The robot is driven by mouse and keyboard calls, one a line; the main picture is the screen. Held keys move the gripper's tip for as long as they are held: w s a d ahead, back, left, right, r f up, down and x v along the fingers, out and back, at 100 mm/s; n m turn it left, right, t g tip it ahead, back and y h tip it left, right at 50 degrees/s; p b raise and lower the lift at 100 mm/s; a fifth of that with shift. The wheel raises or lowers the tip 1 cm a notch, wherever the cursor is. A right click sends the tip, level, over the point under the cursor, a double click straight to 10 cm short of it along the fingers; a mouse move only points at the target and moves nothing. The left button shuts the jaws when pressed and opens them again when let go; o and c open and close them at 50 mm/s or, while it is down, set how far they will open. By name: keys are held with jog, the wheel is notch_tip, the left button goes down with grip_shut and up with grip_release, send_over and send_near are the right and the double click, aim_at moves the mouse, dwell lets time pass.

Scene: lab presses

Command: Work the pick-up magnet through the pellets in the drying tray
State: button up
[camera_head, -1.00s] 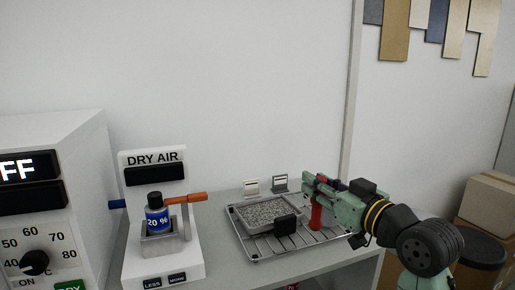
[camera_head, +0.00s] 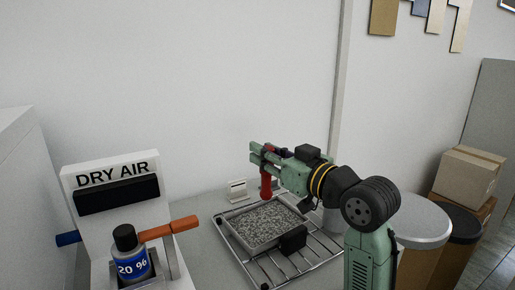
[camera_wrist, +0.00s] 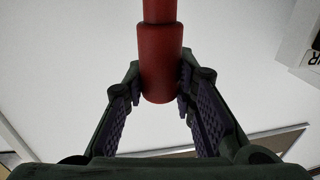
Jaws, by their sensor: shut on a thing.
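The drying tray (camera_head: 262,246) is a shallow grey tray filled with grey pellets (camera_head: 262,220), with a black block-shaped handle (camera_head: 293,241) at its front right. It rests on a wire rack (camera_head: 318,254). My gripper (camera_head: 262,160) is shut on the red pick-up magnet (camera_head: 266,187), which hangs upright by the tray's far edge. Its lower end appears at or just above the back of the pellets; I cannot tell if it touches. In the wrist view my gripper (camera_wrist: 162,88) has its fingers on both sides of the red magnet (camera_wrist: 158,55).
The DRY AIR unit (camera_head: 112,175) with a blue-labelled bottle (camera_head: 131,262) and orange-handled lever (camera_head: 170,228) stands left of the rack. A small white card holder (camera_head: 237,191) stands behind the tray. Bins (camera_head: 420,230) and boxes (camera_head: 470,170) are at the right.

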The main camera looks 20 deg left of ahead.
aim_at(269, 184)
jog(key=shift+d+r, duration=0.1)
dwell(0.4)
jog(key=shift+s+f+b, duration=0.1)
jog(key=shift+f+b, duration=2.5)
jog(key=shift+f, duration=1)
jog(key=shift+f, duration=0.1)
jog(key=w+d, duration=0.1)
jog(key=w, duration=0.5)
jog(key=shift+s+d, duration=0.1)
jog(key=s+a+p, duration=0.1)
jog(key=s+a, duration=0.4)
jog(key=s, duration=0.4)
jog(key=shift+s+a+r, duration=0.15)
jog(key=shift+a+r, duration=0.15)
jog(key=shift+a, duration=0.1)
